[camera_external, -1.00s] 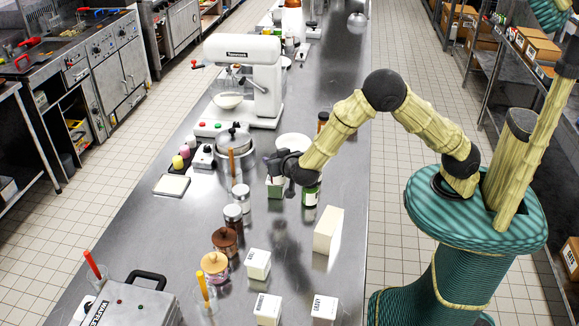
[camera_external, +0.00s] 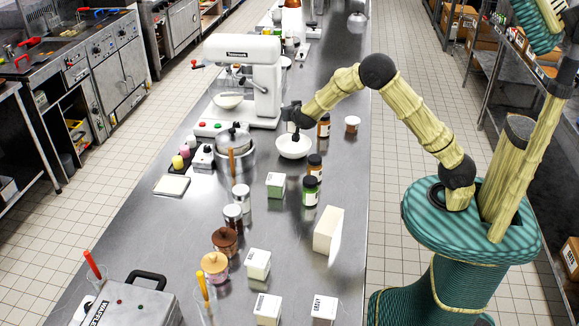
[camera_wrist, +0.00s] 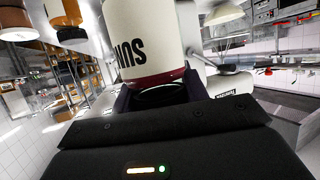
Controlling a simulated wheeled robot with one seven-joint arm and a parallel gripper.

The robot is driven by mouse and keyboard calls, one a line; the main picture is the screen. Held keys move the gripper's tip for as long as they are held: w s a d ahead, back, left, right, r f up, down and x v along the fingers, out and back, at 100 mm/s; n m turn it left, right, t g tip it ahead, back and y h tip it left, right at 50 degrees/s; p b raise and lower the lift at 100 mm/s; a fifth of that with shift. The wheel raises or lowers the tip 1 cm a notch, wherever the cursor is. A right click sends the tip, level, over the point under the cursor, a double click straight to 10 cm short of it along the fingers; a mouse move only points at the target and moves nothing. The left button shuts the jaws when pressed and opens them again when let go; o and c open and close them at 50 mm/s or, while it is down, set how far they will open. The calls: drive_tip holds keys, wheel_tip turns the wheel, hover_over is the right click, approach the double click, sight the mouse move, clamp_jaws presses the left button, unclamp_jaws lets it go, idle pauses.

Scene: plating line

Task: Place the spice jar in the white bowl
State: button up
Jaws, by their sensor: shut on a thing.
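My gripper (camera_external: 293,127) is over the white bowl (camera_external: 294,152), near its back rim. It is shut on the spice jar, a pale-labelled jar with dark red near one end. The jar (camera_wrist: 150,38) fills the upper middle of the wrist view, between the dark fingers (camera_wrist: 165,96), with part of its lettering showing. In the external view the jar is small and mostly hidden by the gripper. A dark part shows just above the bowl's inside. I cannot tell whether anything touches the bowl.
Brown jars (camera_external: 324,130) and (camera_external: 314,164) stand right of the bowl, with a green jar (camera_external: 310,194) nearer. A small brown-and-white tub (camera_external: 352,125) is near the right edge. The mixer (camera_external: 262,80) and steel pot (camera_external: 235,160) stand to the left.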

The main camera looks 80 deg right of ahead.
sight(293, 124)
drive_tip(key=shift+f, duration=0.1)
wheel_tip(293, 124, down, 6)
drive_tip(key=shift+f, duration=0.1)
idle(0.4)
wheel_tip(293, 124, down, 3)
drive_tip(key=shift+p, duration=0.3)
drive_tip(key=shift+w+f, duration=0.1)
drive_tip(key=shift+f, duration=0.3)
drive_tip(key=shift+a+r, duration=0.1)
drive_tip(key=o, duration=1.1)
drive_tip(key=shift+f, duration=0.2)
drive_tip(key=shift+o, duration=0.2)
